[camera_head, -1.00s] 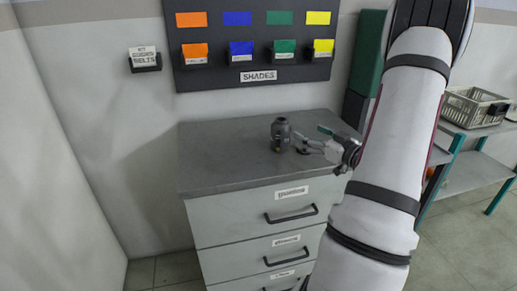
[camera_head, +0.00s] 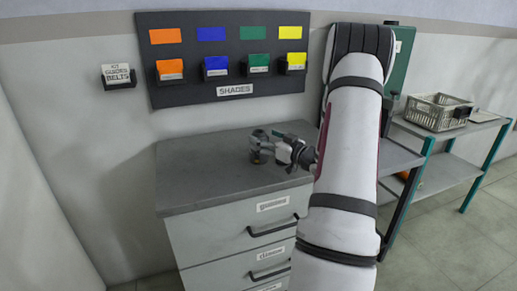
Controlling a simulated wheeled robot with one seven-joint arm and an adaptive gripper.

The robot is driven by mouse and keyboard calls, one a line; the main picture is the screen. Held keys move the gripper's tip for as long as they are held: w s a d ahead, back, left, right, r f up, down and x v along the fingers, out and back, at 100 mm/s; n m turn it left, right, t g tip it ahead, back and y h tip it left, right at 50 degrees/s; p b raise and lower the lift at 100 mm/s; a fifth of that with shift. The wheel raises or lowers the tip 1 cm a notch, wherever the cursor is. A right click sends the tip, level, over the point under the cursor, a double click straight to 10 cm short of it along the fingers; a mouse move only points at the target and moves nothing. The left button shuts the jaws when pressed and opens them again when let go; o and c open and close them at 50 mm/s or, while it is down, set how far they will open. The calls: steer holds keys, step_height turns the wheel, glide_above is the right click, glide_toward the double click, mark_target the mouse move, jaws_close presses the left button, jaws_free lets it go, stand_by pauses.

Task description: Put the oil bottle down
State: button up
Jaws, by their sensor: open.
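The oil bottle appears to be the small dark object (camera_head: 257,154) standing on the grey top of the drawer cabinet (camera_head: 205,175), in the head view. It looks upright and seems to rest on the surface. My gripper (camera_head: 268,143) is open at the bottle's right side, low over the cabinet top. Its fingers overlap the bottle in the picture. I cannot tell whether they touch it or are around it. The fingers partly hide the bottle, and its label and spout are too small to make out.
A dark board with coloured shade cards (camera_head: 222,62) hangs on the wall behind the cabinet. A small belts holder (camera_head: 118,78) is on the wall at left. At right, a shelf unit holds a light crate (camera_head: 437,112). The cabinet top's left side is clear.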

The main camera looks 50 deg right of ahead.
mark_target(259, 135)
steer(key=w, duration=0.3)
steer(key=shift+w+d, duration=0.1)
steer(key=shift+d, duration=0.1)
steer(key=c, duration=1.6)
steer(key=shift+c, duration=0.2)
